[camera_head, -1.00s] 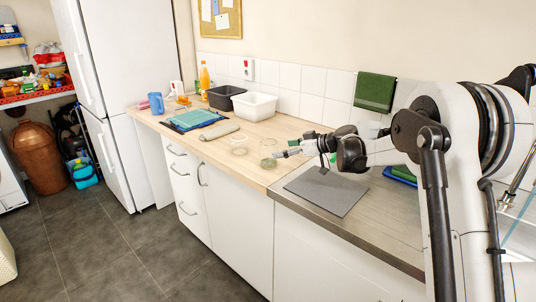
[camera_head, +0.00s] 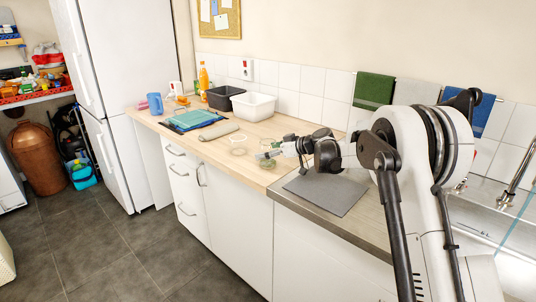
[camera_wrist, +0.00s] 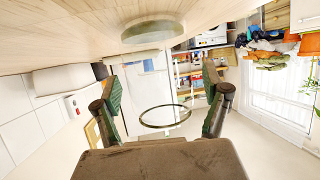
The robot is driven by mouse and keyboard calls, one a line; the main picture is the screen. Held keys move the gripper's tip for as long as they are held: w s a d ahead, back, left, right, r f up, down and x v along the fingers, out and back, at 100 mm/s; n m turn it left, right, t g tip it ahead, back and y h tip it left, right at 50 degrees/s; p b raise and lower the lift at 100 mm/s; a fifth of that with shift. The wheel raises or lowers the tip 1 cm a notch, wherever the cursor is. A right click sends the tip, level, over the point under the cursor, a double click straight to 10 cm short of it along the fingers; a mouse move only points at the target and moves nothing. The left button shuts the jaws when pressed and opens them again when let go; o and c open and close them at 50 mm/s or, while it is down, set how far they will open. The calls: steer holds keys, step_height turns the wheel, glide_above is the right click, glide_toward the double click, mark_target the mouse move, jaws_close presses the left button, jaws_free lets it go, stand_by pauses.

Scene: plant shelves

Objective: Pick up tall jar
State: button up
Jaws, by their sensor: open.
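A clear glass jar with a greenish base (camera_head: 268,164) stands upright on the wooden counter by the grey mat, its walls hard to make out. In the wrist view its base (camera_wrist: 153,31) rests on the counter at the top, and its round rim (camera_wrist: 165,106) lies between the fingers. My gripper (camera_head: 270,154) is level with the jar, low over the counter; in the wrist view the gripper (camera_wrist: 160,92) is open with fingers apart on both sides. I cannot tell whether either finger touches the glass. A second clear jar (camera_head: 239,151) stands to the left.
A rolled beige cloth (camera_head: 219,131) and a blue-green board (camera_head: 193,120) lie farther left. A black bin (camera_head: 224,97) and a white bin (camera_head: 254,106) stand by the tiled wall. The grey mat (camera_head: 327,191) lies under my arm, and the counter's front edge is close.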

steer(key=c, duration=1.4)
steer(key=shift+c, duration=0.2)
steer(key=shift+r, duration=0.1)
